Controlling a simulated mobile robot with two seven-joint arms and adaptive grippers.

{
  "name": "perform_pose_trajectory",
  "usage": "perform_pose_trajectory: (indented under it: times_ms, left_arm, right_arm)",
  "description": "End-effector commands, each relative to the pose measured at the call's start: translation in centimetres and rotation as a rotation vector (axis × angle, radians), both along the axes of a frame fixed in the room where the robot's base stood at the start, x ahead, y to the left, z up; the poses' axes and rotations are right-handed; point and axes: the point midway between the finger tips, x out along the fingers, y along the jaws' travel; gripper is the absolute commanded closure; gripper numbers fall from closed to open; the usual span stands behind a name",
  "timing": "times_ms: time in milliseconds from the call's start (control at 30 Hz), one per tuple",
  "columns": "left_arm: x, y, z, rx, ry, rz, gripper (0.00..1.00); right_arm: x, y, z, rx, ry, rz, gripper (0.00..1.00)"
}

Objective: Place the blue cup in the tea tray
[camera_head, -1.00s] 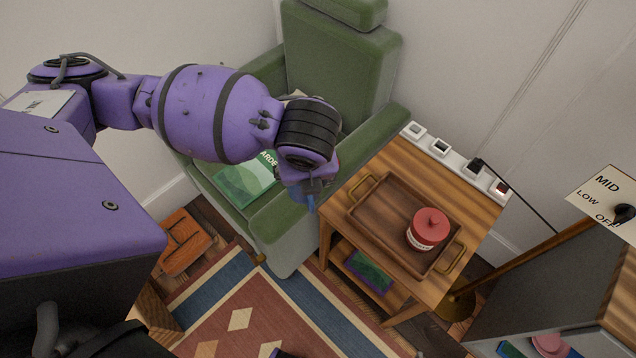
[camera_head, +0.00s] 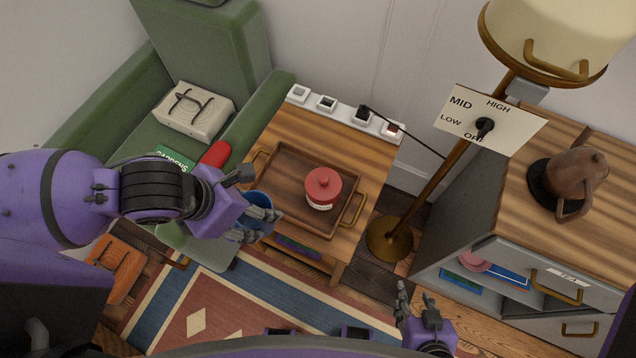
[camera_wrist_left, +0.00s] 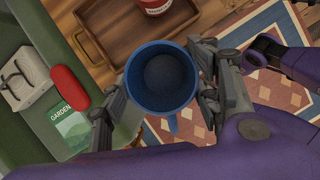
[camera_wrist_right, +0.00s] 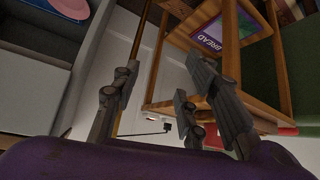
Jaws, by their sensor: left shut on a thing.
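The blue cup (camera_head: 259,203) is held by my left gripper (camera_head: 250,208) near the left end of the tea tray. In the left wrist view the empty cup (camera_wrist_left: 162,82) sits mouth toward the camera between the fingers (camera_wrist_left: 160,95), handle toward the bottom of the picture. The brown wooden tea tray (camera_head: 282,165) has brass handles and lies on a side table; it also shows in the left wrist view (camera_wrist_left: 105,30). A red lidded jar (camera_head: 323,187) stands in its middle right. My right gripper (camera_head: 419,309) is open and empty, low in front of the table.
The striped side table (camera_head: 360,150) carries a socket strip (camera_head: 345,113) at the back. A green armchair (camera_head: 215,55) stands left, with a red object (camera_head: 215,155) by its armrest. A floor lamp (camera_head: 390,238) and grey cabinet (camera_head: 455,220) stand right. The tray's left part is clear.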

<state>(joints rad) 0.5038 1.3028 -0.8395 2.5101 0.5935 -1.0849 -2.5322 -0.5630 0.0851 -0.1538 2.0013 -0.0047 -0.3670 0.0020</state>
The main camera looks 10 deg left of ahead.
Motion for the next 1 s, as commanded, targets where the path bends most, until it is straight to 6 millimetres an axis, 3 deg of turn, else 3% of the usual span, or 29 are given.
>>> perform_pose_trajectory:
  times_ms: [167, 400, 500, 700, 1000]
  left_arm:
    - [0.5, 0.0, -0.7, 0.001, 0.003, -0.013, 0.78]
    - [4.4, -0.1, -3.1, 0.0, 0.005, -0.012, 0.78]
    - [5.8, -0.1, -3.7, 0.002, 0.006, -0.013, 0.78]
    - [9.4, -0.2, -5.1, 0.0, 0.003, -0.011, 0.78]
    - [12.9, -0.3, -8.7, -0.001, 0.001, -0.01, 0.78]
  right_arm:
    - [-1.3, 0.1, -1.3, 0.002, 0.026, -0.005, 0.6]
    - [-4.5, 0.5, -7.0, 0.0, 0.107, 0.0, 0.6]
    - [-4.3, 0.6, -8.6, -0.001, 0.111, 0.006, 0.6]
    - [-2.7, 1.1, -10.5, 0.003, 0.088, 0.017, 0.6]
    - [-3.0, 1.1, -10.3, 0.004, 0.095, 0.019, 0.6]
